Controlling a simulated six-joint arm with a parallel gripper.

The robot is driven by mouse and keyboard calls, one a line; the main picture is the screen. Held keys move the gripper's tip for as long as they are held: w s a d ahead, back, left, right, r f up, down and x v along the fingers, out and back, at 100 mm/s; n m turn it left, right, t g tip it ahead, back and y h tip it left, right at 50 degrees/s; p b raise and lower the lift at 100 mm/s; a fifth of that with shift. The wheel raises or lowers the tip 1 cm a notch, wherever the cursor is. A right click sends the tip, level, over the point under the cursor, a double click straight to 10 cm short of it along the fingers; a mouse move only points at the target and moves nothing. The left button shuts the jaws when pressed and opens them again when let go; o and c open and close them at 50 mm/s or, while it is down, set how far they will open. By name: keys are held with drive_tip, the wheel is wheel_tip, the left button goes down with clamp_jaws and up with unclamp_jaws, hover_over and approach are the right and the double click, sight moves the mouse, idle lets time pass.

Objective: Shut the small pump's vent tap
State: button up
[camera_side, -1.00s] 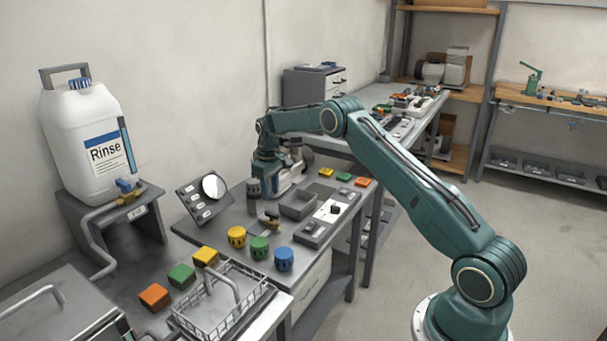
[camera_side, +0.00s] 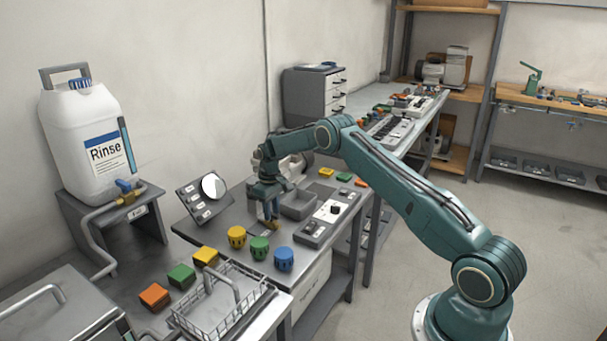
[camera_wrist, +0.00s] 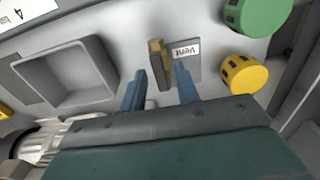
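The vent tap is a small brass piece with a dark lever (camera_wrist: 157,62), beside a white "Vent" label (camera_wrist: 186,52) in the wrist view. In the side view the brass tap (camera_side: 273,225) shows just under my fingers. My gripper (camera_wrist: 160,74) is open, with one blue finger on each side of the tap and a visible gap to each. In the side view my gripper (camera_side: 268,212) points down over the bench. The ribbed grey pump (camera_wrist: 58,142) is partly hidden by my gripper's body. I cannot tell whether the fingertips reach the lever's height.
A yellow knob (camera_wrist: 243,74) and a green knob (camera_wrist: 257,12) stand right of the tap in the wrist view. A grey open tray (camera_wrist: 66,76) lies left. The round gauge (camera_side: 212,187) and a blue knob (camera_side: 284,259) are nearby in the side view.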

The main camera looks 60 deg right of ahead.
clamp_jaws()
drive_tip(key=shift+m, duration=0.4)
drive_tip(key=m, duration=1.7)
idle(0.3)
